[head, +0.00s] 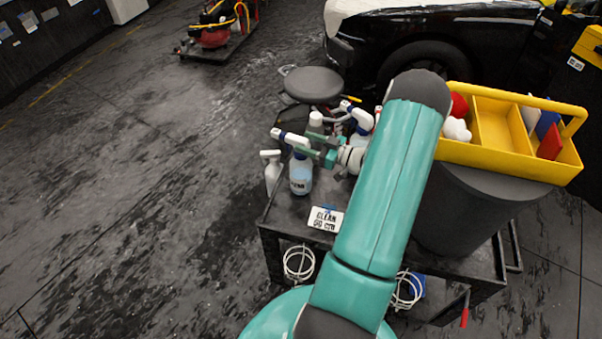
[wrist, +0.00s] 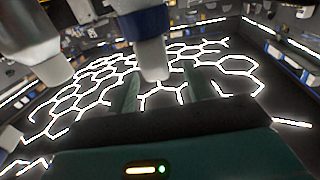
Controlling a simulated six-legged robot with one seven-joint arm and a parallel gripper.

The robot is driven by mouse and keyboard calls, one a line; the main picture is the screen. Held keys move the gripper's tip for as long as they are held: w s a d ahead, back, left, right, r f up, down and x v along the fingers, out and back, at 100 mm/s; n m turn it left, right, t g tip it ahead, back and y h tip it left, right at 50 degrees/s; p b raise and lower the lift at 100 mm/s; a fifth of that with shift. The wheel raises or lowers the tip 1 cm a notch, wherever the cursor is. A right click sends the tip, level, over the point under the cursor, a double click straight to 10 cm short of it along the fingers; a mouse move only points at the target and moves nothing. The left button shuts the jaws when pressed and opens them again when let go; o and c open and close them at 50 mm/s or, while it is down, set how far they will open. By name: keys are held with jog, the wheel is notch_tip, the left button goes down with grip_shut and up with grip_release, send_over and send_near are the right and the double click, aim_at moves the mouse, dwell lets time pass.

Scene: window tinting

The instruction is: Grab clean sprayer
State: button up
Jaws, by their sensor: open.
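The clean sprayer (head: 300,178) is a clear bottle with bluish liquid, a dark-lettered label and a blue-and-white spray head, standing upright at the left of the cart top. My gripper (head: 312,148) is open at the height of its neck and head, covering part of it. In the wrist view, a blue-and-white spray head (wrist: 152,55) shows close up, about in line with the space between my fingers (wrist: 155,95). Contact cannot be told. Another white spray head (wrist: 38,45) is at the left there.
A white sprayer (head: 271,172) stands just left, and other bottles (head: 361,122) stand behind my gripper. A small sign (head: 325,219) lies on the dark cart (head: 285,225). A yellow caddy (head: 500,158) sits on a grey bin (head: 470,215) at the right. A stool (head: 313,84) stands behind. Floor at left is clear.

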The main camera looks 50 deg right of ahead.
jog(key=x, duration=0.4)
jog(key=shift+w, duration=0.35)
grip_shut()
